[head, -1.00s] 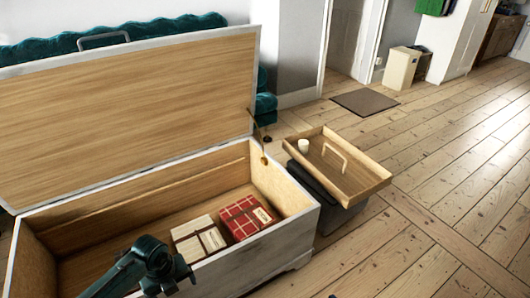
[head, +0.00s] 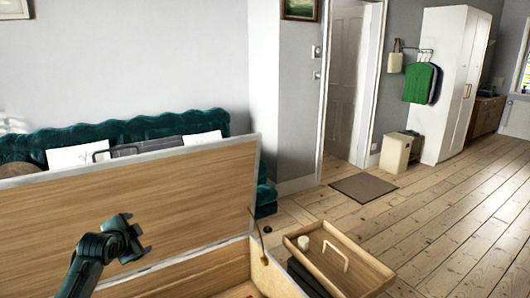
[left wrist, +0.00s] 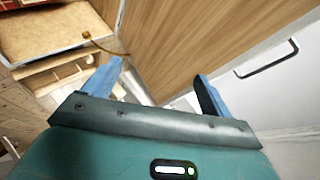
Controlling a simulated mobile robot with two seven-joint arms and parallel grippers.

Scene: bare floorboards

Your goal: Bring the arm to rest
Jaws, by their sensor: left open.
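My left gripper (head: 130,238) is raised in front of the open lid of a wooden chest (head: 190,185) in the head view. In the left wrist view its two blue fingers (left wrist: 160,85) stand apart with nothing between them. The lid (left wrist: 190,40) fills much of that view behind the fingers, with a dark handle (left wrist: 268,60) on its far side. The chest's box (head: 225,270) shows only in part at the bottom of the head view. A red item (left wrist: 18,4) shows at the corner of the left wrist view. My right gripper is not in view.
A wooden tray (head: 372,268) with a white cup (head: 303,242) stands right of the chest. A teal sofa (head: 100,133) is behind the lid. A brown mat (head: 362,187) lies near the doorway. The floorboards (head: 450,220) at the right are clear.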

